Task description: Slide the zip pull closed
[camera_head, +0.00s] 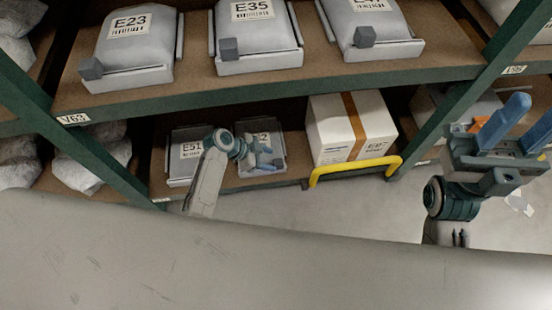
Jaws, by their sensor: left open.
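Grey bags with rails and small grey blocks that look like zip pulls lie on the upper shelf: bag E23 (135,50) with its block (91,68) at front left, bag E35 (257,38) with its block (229,48), and a third bag (385,30) with its block (364,37). On the lower shelf are bag E51 (183,167) and another bag (273,139), its label partly hidden. My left gripper (265,160) is open over this last bag; its fingers hide any zip pull there. My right gripper (522,122) is raised at the right, its blue fingers apart and empty.
A white taped box (335,126) stands right of the lower bags, behind a yellow guard rail (352,167). The upper shelf's green front beam (290,92) runs above my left gripper. Green posts stand at both sides. Grey floor (330,215) is open in front.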

